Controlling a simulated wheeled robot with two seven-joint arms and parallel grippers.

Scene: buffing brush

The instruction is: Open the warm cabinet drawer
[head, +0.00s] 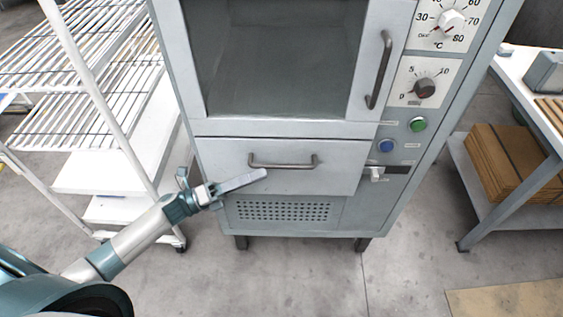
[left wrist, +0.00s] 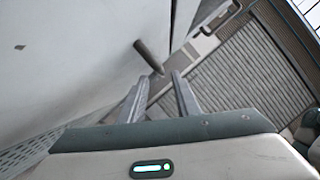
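The warm cabinet drawer (head: 330,182) is a light grey front below the cabinet's window door, and it looks shut. Its dark bar handle (head: 283,165) runs sideways across the upper middle. My left gripper (head: 264,174) is in front of the drawer, just below the handle's left end. In the left wrist view my gripper's two fingers (left wrist: 159,82) stand apart with nothing between them. A dark bar, seemingly the handle (left wrist: 150,56), lies just beyond the fingertips. I cannot tell whether they touch. My right gripper is not in view.
The cabinet door (head: 280,60) above has a vertical handle (head: 379,70). Dials, a green button (head: 418,125) and a blue button (head: 386,146) are at the right. A white wire rack (head: 90,90) stands left; a table with cardboard (head: 505,165) stands right. Floor in front is clear.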

